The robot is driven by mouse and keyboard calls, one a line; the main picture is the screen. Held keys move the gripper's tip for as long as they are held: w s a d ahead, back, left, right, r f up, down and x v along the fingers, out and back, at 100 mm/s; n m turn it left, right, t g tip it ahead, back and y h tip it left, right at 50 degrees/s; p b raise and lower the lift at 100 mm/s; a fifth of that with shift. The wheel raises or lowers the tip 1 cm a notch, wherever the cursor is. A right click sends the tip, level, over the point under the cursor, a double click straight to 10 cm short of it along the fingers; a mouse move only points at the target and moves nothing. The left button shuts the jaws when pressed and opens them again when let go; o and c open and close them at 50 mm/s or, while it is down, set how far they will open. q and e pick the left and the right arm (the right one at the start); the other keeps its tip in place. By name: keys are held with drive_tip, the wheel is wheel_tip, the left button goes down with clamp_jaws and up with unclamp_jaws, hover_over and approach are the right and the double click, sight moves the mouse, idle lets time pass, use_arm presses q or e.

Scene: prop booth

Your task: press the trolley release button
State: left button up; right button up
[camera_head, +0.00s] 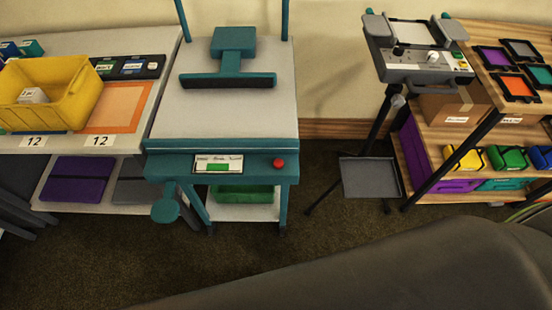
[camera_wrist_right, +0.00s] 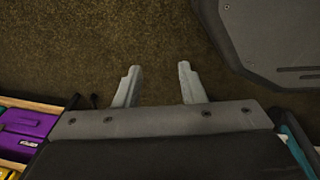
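A teal trolley-like stand (camera_head: 170,145) with a press plate (camera_head: 227,80) over its grey top stands left of centre in the head view. A round red button (camera_head: 278,163) sits at the right of its front panel. Beside the button is a white label plate (camera_head: 232,163) with a green patch; its writing is too small to read. My right gripper (camera_wrist_right: 157,68) shows in the wrist view, open and empty, its fingers pointing over bare carpet. It is clear of the button, which the wrist view does not show. My left gripper is not in view.
A grey shelf table with a yellow bin (camera_head: 60,82) stands left. A control box (camera_head: 425,72) on a thin stand and a wooden shelf (camera_head: 480,140) stand right. A purple box (camera_wrist_right: 28,122) shows at the wrist view's left. Carpet in front is open.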

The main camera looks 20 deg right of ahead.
idle(0.4)
drive_tip(key=shift+a, duration=0.2)
clamp_jaws()
drive_tip(key=shift+d, duration=0.25)
idle(1.2)
